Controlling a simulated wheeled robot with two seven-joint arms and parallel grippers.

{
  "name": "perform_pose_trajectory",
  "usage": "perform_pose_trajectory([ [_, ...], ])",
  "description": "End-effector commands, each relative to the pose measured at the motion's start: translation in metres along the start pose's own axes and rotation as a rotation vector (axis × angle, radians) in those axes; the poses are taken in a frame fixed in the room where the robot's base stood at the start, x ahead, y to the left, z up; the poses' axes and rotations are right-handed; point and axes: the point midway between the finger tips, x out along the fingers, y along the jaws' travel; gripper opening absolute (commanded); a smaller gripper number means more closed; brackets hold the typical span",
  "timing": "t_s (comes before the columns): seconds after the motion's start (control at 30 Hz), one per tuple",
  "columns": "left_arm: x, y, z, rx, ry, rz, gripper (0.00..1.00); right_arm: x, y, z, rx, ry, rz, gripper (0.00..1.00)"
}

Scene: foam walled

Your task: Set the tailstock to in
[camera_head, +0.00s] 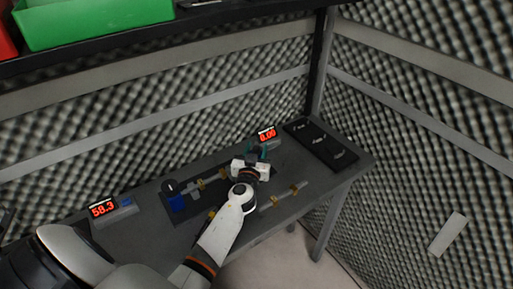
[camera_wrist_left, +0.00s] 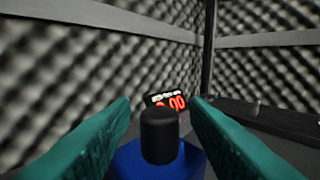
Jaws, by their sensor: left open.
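My left gripper (camera_head: 258,153) is open over the back middle of the grey bench in the head view. In the left wrist view its teal fingers (camera_wrist_left: 160,128) stand on either side of a black knob (camera_wrist_left: 160,135), with a visible gap on each side. The knob rises from a blue block (camera_wrist_left: 140,164), which looks like the tailstock; I cannot tell its setting. In the head view my gripper and wrist hide this block. Another blue block (camera_head: 177,203) with a black part sits at the left end of the fixture. My right gripper is not in view.
A red display (camera_head: 267,134) stands just behind my gripper, and another (camera_head: 103,208) reading 58.3 stands at left. A rod with brass-coloured rings (camera_head: 283,195) lies in front. A black tray (camera_head: 320,143) is at right. A shelf with a green bin (camera_head: 95,18) hangs above.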

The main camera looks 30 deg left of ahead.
Motion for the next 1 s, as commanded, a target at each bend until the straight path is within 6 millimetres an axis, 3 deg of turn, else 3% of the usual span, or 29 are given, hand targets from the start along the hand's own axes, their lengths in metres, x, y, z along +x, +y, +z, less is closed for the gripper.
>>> perform_pose_trajectory([
  [0.37, 0.007, 0.0, 0.0, 0.001, 0.0, 0.0, 0.42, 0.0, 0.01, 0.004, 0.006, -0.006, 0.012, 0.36],
  [0.63, 0.007, 0.0, 0.0, 0.001, 0.0, 0.0, 0.0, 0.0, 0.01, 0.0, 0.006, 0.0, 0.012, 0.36],
  [0.83, 0.005, 0.002, -0.001, 0.0, 0.001, 0.001, 0.0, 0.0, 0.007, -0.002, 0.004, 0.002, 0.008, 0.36],
  [1.0, -0.009, 0.016, -0.002, 0.0, 0.002, 0.001, 0.0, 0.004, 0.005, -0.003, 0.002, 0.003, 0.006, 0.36],
])
